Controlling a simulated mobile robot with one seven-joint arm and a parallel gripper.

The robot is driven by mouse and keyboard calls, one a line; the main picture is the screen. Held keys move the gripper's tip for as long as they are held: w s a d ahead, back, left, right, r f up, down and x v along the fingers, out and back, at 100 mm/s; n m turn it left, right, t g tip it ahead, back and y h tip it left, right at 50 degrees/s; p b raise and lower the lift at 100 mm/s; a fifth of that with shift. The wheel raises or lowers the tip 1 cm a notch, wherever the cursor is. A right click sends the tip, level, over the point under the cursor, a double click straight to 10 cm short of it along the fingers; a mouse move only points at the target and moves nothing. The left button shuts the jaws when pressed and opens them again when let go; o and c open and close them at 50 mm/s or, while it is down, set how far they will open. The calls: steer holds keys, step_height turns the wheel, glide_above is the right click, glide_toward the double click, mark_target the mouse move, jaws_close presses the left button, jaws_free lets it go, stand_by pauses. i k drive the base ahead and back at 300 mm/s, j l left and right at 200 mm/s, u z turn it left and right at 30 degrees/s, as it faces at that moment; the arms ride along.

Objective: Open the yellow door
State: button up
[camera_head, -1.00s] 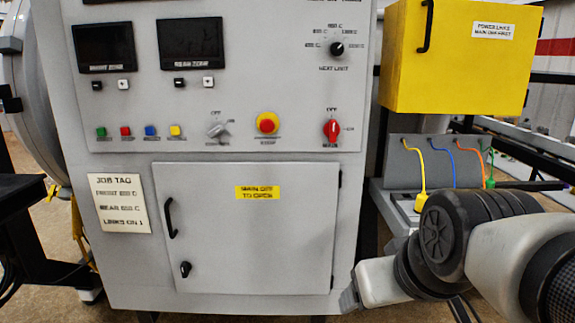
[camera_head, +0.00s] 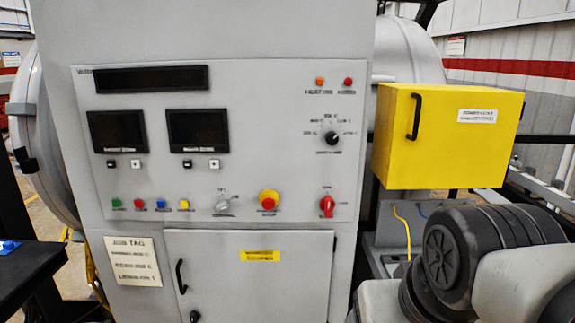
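The yellow door (camera_head: 455,150) is the front of a yellow box at the right of the grey furnace cabinet. It looks shut. A black vertical handle (camera_head: 414,117) is on its left side, and a white label (camera_head: 483,116) is on its upper right. My arm shows in the lower right, below and in front of the box, and it hides part of what is under the box. My gripper is not in view.
A black table (camera_head: 20,270) stands at the left. Dark rails run behind the yellow box.

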mark_target(442, 139)
steer(key=i+l+u, duration=0.2)
steer(key=i, duration=0.25)
steer(key=i+l+u, duration=0.2)
steer(key=i+l, duration=0.25)
steer(key=l, duration=0.25)
steer(key=i+j, duration=0.15)
steer(key=j+u, duration=0.05)
